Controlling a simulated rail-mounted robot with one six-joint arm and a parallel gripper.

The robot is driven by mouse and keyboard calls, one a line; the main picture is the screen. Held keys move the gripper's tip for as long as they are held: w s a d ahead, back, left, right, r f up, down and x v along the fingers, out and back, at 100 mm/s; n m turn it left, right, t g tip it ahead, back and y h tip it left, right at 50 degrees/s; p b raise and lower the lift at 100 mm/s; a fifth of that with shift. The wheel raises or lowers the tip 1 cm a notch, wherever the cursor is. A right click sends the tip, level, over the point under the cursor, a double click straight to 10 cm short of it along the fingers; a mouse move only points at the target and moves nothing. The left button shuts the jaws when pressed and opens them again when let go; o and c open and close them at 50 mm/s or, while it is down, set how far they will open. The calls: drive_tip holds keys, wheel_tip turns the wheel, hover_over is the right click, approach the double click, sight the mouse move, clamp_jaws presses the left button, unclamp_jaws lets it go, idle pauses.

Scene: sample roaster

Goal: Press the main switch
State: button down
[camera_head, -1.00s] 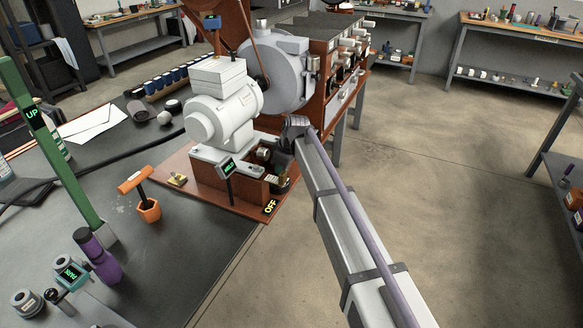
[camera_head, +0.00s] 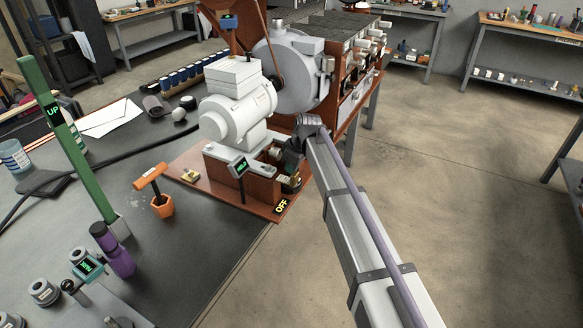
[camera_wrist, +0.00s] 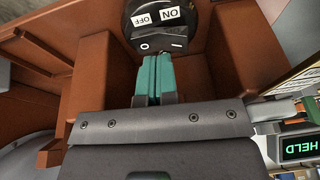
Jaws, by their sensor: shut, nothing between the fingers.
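The main switch (camera_wrist: 160,36) is a black rocker in a round black housing at the top of the wrist view. It bears white ON and OFF labels and the marks O and a bar. My gripper (camera_wrist: 154,62) has its teal fingers shut together with nothing between them. Their tips overlap the lower edge of the switch, between the two marks; I cannot tell whether they touch it. In the head view my gripper (camera_head: 291,166) is down at the right end of the roaster's brown base, and the switch is mostly hidden there. A yellow OFF sign (camera_head: 281,206) shows just below.
The white motor (camera_head: 237,115) and the round drum housing (camera_head: 290,75) stand close to my arm. A small display reading HELD (camera_head: 239,167) is left of my gripper. The floor at right is clear.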

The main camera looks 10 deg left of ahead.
drive_tip(key=w+d+r+p, duration=0.1)
drive_tip(key=d+r+p, duration=0.1)
drive_tip(key=r+p, duration=0.3)
drive_tip(key=w+d+r+p, duration=0.1)
drive_tip(key=w+r+p, duration=0.1)
drive_tip(key=r+p, duration=0.3)
drive_tip(key=shift+p+v, duration=0.4)
drive_tip(key=shift+v, duration=0.6)
drive_tip(key=shift+d, duration=0.1)
drive_tip(key=s+d+r+m+h+p, duration=0.1)
drive_tip(key=s+d+r+m+p, duration=0.2)
drive_tip(key=s+d+m, duration=0.4)
drive_tip(key=s+d+r+m+h+p, duration=0.2)
drive_tip(key=s+d+m, duration=0.5)
drive_tip(key=s+d, duration=1.6)
drive_tip(key=shift+s+r+m+g+p, duration=0.3)
drive_tip(key=shift+s+r+p, duration=0.25)
drive_tip(key=shift+s+p, duration=0.35)
